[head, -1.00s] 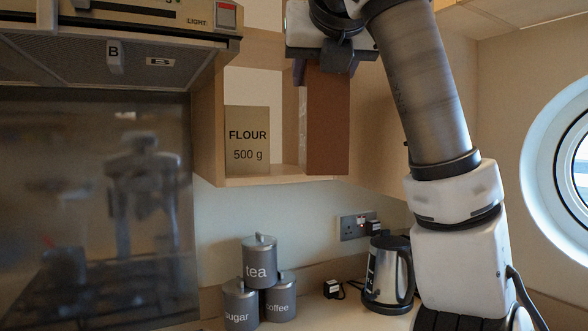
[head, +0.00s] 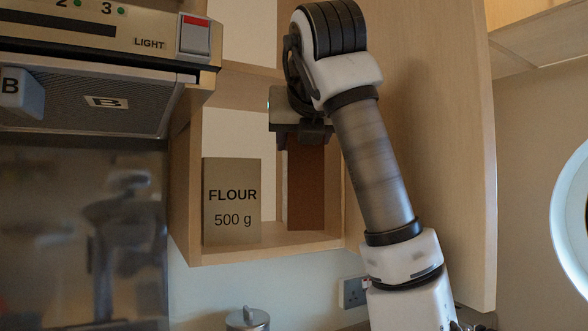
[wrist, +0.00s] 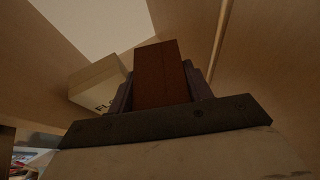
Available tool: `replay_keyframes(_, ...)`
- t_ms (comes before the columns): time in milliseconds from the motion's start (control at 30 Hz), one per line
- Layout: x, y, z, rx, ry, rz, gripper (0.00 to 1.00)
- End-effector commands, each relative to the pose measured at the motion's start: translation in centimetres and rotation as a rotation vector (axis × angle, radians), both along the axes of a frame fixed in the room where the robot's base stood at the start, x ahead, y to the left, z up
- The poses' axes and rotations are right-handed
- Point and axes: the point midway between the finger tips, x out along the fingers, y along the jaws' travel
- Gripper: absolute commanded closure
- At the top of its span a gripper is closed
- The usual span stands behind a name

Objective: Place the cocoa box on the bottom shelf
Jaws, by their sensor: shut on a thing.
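The cocoa box (head: 306,190) is a tall brown box, upright, with no label showing in the head view. It is at the bottom shelf (head: 280,243) of the open cabinet, right of the flour box. I cannot tell whether its base touches the shelf board. My gripper (head: 305,140) is shut on the upper part of the cocoa box. In the wrist view the cocoa box (wrist: 161,75) stands between the two fingers. My arm hides part of the cabinet's right side.
The flour box (head: 232,205), marked 500 g, stands at the shelf's left, with a narrow gap to the cocoa box. It also shows in the wrist view (wrist: 97,85). The cooker hood (head: 90,95) is at the left. A canister lid (head: 247,318) shows below.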

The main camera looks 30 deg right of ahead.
Motion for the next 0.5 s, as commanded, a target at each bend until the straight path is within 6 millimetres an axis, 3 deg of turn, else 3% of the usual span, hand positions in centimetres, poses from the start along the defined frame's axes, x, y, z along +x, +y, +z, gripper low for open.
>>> replay_keyframes(300,7.7,-3.6,0.5,0.003,0.001,0.002,1.0)
replay_keyframes(500,10.1,-4.8,0.3,0.0,-0.001,0.001,1.0)
